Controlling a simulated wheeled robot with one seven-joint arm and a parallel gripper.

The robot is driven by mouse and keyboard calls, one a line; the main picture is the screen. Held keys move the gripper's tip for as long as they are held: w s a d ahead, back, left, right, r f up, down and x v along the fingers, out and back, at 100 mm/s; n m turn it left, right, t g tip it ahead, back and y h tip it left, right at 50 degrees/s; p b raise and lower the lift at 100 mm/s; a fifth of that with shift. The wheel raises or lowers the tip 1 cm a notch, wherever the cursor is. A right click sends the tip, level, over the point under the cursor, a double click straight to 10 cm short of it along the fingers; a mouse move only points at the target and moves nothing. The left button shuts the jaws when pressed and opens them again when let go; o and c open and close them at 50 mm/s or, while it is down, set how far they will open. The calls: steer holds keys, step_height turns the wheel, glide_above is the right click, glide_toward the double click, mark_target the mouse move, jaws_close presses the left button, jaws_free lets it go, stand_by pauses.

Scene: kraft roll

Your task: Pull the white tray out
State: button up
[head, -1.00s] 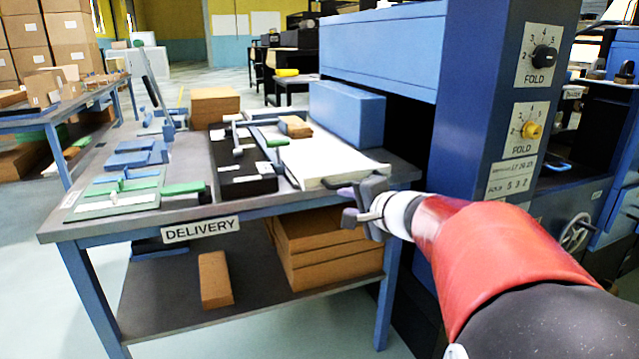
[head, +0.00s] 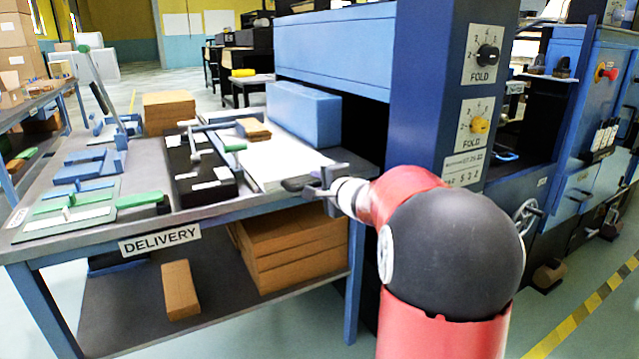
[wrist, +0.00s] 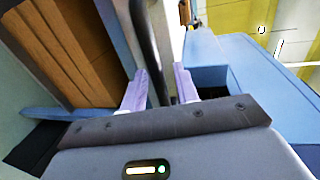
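The white tray (head: 278,162) lies flat on the delivery table, its near end close to the table's front edge beside the blue machine. A small brown stack (head: 254,128) sits at its far end. My gripper (head: 308,186) is at the tray's near right end, low by the table edge. In the wrist view the two pale fingers of my gripper (wrist: 160,88) stand apart, with a dark rounded bar (wrist: 150,40) running between them. I cannot tell whether the bar is part of the tray, or whether the fingers touch it. The arm hides part of this corner.
A black tray (head: 205,185) with a grey-and-green lever lies just left of the white tray. The blue machine column (head: 425,110) rises close on the right, with a blue box (head: 303,112) behind. Floor in front is clear.

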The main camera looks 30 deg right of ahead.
jaws_close()
steer(key=shift+s, duration=0.1)
